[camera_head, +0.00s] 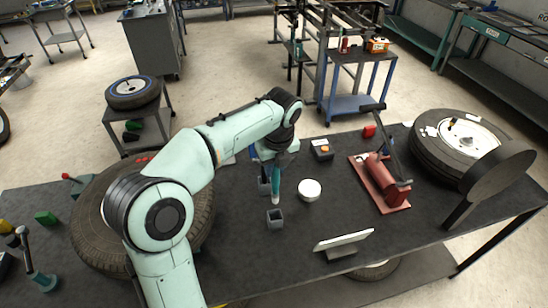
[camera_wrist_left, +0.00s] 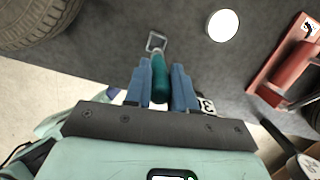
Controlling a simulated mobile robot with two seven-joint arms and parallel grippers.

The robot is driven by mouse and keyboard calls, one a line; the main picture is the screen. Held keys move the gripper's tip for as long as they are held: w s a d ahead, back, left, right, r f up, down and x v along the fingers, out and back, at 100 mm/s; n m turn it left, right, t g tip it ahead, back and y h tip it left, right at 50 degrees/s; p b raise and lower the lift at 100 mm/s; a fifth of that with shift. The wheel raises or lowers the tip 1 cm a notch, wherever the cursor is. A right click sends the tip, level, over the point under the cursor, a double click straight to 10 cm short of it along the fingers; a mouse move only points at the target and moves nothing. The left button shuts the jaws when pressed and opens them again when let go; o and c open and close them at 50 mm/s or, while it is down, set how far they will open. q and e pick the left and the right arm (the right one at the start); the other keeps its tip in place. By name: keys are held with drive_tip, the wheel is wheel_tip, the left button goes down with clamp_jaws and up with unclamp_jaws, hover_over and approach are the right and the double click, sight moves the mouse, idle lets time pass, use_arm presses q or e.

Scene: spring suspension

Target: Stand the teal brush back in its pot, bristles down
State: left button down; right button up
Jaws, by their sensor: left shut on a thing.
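The teal brush (camera_head: 275,191) is held in my left gripper (camera_head: 270,182), which is shut on it. The brush hangs roughly upright above the dark table. In the left wrist view the brush (camera_wrist_left: 160,82) sits between the two blue fingers of the gripper (camera_wrist_left: 163,84). The small square grey pot (camera_head: 275,219) stands open on the table just below and in front of the brush. Its square rim also shows in the left wrist view (camera_wrist_left: 156,42), beyond the brush. The bristles are too small to make out. My right gripper is not in view.
A round white container (camera_head: 309,190) stands close right of the pot. A red vise-like tool (camera_head: 382,181) is farther right. A white tilted panel (camera_head: 343,241) lies to the front right. A large tyre (camera_head: 204,215) lies left, behind my arm.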

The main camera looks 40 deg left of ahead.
sight(275, 194)
use_arm(q)
drive_tip(key=shift+s+d+f, duration=0.15)
drive_tip(key=shift+s+f, duration=0.05)
drive_tip(key=shift+f, duration=1.15)
drive_tip(key=shift+w+f+b, duration=0.1)
drive_tip(key=shift+f+b, duration=0.35)
drive_tip(key=shift+f, duration=0.3)
drive_tip(key=shift+f+b, duration=0.5)
drive_tip(key=shift+f, duration=0.35)
drive_tip(key=shift+f+b, duration=1.1)
drive_tip(key=shift+f, duration=1.65)
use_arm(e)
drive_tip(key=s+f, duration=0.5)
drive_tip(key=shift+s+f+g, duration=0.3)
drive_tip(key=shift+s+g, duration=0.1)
